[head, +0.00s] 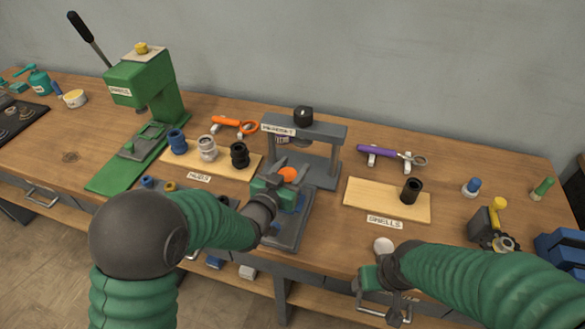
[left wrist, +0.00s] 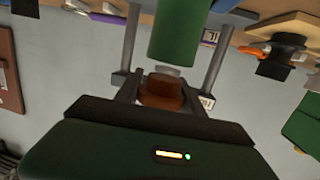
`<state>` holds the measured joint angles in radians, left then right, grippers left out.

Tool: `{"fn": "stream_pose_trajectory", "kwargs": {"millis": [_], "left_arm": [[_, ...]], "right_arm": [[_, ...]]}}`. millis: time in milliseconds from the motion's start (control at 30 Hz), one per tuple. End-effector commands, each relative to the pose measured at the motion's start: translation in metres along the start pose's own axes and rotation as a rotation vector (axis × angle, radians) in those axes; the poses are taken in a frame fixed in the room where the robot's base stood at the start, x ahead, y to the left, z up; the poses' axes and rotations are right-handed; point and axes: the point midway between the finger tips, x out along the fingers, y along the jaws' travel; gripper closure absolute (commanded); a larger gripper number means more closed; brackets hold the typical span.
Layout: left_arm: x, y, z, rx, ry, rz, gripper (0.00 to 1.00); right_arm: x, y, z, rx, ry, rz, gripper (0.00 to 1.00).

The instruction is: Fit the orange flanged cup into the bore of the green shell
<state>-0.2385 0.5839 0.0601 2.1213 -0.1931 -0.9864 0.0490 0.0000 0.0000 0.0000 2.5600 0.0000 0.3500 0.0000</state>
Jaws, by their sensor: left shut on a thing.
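My left gripper (head: 290,172) is shut on the orange flanged cup (head: 288,175), in front of the grey press. In the left wrist view, which looks upside down, the cup (left wrist: 162,92) sits between the fingers. The green shell (left wrist: 176,38) stands in line with it, between the press posts. A pale piece shows between cup and shell; I cannot tell whether they touch. In the head view my gripper seems to hide the shell. My right gripper (head: 384,290) hangs at the table's front edge; its jaws are unclear.
The grey press (head: 325,134) stands around the work spot. The hubs board (head: 220,171) with several hubs is to its left, the shells board (head: 365,200) with a black shell (head: 411,191) to its right. A green lever press (head: 148,85) stands further left.

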Motion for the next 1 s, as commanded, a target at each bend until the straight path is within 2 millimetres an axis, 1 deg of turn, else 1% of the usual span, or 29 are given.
{"fn": "stream_pose_trajectory", "kwargs": {"millis": [633,1000], "left_arm": [[0.0,0.0,0.0,0.0,0.001,0.0,0.97],[0.003,-0.001,0.01,0.0,0.0,0.0,0.97]], "right_arm": [[0.003,0.0,0.001,0.0,0.0,0.0,0.31],[0.012,0.0,0.002,0.0,0.002,0.0,0.31]]}}
